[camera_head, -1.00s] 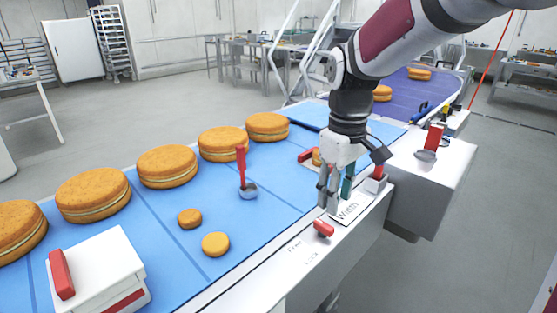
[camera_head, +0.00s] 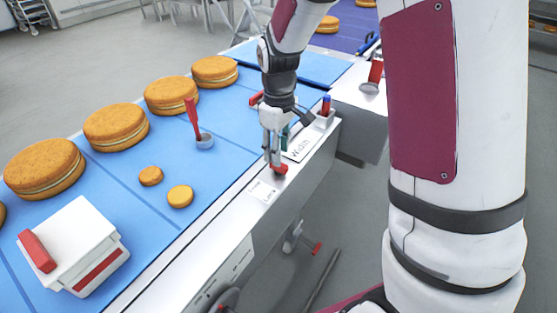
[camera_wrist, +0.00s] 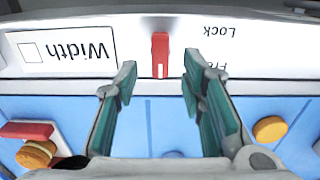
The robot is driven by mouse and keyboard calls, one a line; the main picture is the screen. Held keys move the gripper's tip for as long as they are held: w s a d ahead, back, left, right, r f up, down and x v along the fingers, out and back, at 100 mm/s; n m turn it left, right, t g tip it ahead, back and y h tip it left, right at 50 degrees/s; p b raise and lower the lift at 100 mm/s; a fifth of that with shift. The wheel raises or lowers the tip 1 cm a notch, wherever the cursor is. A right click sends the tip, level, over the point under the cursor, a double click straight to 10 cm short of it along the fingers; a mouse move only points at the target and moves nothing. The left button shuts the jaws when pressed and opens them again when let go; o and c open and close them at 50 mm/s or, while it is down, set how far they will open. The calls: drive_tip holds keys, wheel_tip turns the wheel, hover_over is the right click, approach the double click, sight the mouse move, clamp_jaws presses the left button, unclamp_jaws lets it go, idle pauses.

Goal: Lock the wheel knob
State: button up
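The red wheel knob (camera_head: 281,169) sits on the white side rail of the blue conveyor. In the wrist view the knob (camera_wrist: 160,53) stands upright in the picture, with a white mark at its lower end. A label reading "Free" and "Lock" (camera_wrist: 214,48) is beside it, upside down and partly covered by a finger. My gripper (camera_head: 275,163) is at the knob from above. In the wrist view its green-padded fingers (camera_wrist: 159,72) are open, one on each side of the knob, with visible gaps. Whether it touches the knob cannot be told.
A "Width" label (camera_wrist: 66,52) lies beside the knob on the rail. Filled rounds (camera_head: 115,126) and small discs (camera_head: 180,196) lie on the blue belt (camera_head: 130,205). A white box with a red handle (camera_head: 75,250) stands at the lower left. A red-handled tool (camera_head: 192,118) stands on the belt.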

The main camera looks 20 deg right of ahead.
drive_tip(key=shift+f, duration=2.15)
clamp_jaws()
